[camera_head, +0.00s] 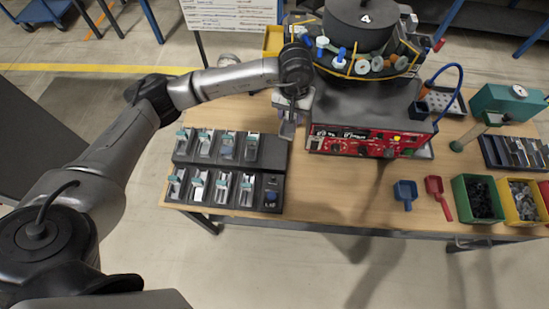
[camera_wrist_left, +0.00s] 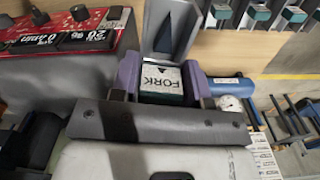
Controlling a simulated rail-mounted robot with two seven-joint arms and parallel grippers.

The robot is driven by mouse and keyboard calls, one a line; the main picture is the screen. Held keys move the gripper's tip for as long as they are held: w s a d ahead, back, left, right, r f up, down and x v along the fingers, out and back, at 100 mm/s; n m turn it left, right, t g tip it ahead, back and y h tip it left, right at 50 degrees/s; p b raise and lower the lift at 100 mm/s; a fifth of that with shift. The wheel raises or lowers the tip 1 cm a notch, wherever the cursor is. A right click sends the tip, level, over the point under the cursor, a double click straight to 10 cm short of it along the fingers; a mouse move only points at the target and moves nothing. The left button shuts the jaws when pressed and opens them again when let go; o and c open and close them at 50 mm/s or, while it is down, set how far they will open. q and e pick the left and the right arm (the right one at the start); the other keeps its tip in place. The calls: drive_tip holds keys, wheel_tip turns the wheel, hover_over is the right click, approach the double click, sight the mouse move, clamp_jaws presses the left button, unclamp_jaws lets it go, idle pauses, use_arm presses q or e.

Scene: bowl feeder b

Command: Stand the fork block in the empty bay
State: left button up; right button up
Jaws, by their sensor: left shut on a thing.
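My left gripper (camera_head: 290,125) hangs between the rack and the red-fronted machine. In the left wrist view its purple fingers (camera_wrist_left: 160,82) are shut on the fork block (camera_wrist_left: 162,78), whose pale label reads FORK. A grey piece with a dark arrowhead extends above the label; I cannot tell whether it is part of the block. The dark two-row rack (camera_head: 226,166) stands to the gripper's left and holds several grey blocks with teal tops. The lower-right position (camera_head: 270,192) looks dark, without a teal top; I cannot tell whether it is the empty bay. My right gripper is not in view.
The red-fronted machine (camera_head: 368,142) with its bowl feeder (camera_head: 362,50) stands close to the gripper's right. Blue (camera_head: 405,193) and red scoops (camera_head: 437,193) and green (camera_head: 478,198) and yellow bins (camera_head: 522,200) lie farther right. The tabletop between rack and scoops is mostly clear.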

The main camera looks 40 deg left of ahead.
use_arm(q)
drive_tip(key=a+f+b, duration=0.1)
drive_tip(key=f, duration=0.4)
drive_tip(key=a+f+n+b, duration=0.1)
drive_tip(key=a+f+b, duration=0.1)
drive_tip(key=f, duration=0.4)
drive_tip(key=a+f+n+b, duration=0.1)
drive_tip(key=a+f, duration=0.1)
drive_tip(key=f, duration=0.4)
drive_tip(key=shift+s, duration=0.3)
drive_tip(key=shift+f+b, duration=0.45)
drive_tip(key=shift+f, duration=1.8)
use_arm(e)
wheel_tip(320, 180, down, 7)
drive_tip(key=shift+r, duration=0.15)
use_arm(q)
drive_tip(key=shift+w, duration=0.1)
drive_tip(key=shift+f, duration=0.1)
drive_tip(key=o, duration=1.1)
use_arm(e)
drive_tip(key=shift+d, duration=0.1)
